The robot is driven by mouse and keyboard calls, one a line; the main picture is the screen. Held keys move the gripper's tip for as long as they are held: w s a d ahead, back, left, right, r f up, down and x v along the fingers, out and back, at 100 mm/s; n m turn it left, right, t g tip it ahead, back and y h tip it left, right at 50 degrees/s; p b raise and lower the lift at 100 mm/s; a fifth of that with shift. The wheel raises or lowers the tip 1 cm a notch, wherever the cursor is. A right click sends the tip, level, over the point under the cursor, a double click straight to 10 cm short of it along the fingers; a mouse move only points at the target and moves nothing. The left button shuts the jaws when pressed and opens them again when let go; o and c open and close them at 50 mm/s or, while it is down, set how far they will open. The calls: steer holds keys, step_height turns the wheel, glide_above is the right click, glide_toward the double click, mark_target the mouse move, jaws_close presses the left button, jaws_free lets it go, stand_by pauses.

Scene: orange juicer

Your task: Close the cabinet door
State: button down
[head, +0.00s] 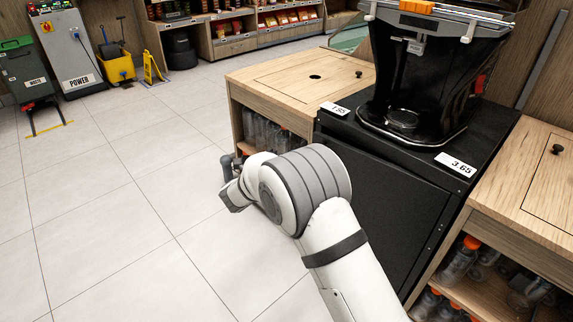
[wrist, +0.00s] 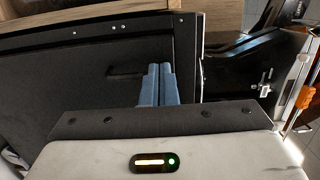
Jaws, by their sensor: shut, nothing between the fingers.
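The black cabinet (head: 462,185) stands under the juicer, between two wooden counters. Its dark door (head: 385,205) faces the aisle, and my arm covers its lower left part. The door looks close to its frame, but I cannot tell whether it is fully flush. In the wrist view a dark panel (wrist: 60,85) with a slot-like handle (wrist: 125,72) fills the left and middle. My gripper (wrist: 160,68) has its two blue-grey fingers together, with nothing between them. The fingertips are in front of the panel, just right of the handle; contact cannot be told.
The black juicer (head: 430,75) stands on the cabinet. A wooden counter (head: 290,75) with bottles below is on the left, another (head: 530,195) on the right. The tiled floor (head: 120,190) left of my arm is clear. A yellow bucket (head: 117,68) stands far back.

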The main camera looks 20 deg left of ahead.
mark_target(314, 139)
steer(key=b+x, duration=0.2)
steer(key=x, duration=0.6)
steer(key=shift+w+d, duration=0.1)
steer(key=shift+w, duration=0.3)
steer(key=shift+x, duration=1.55)
steer(key=shift+s, duration=0.15)
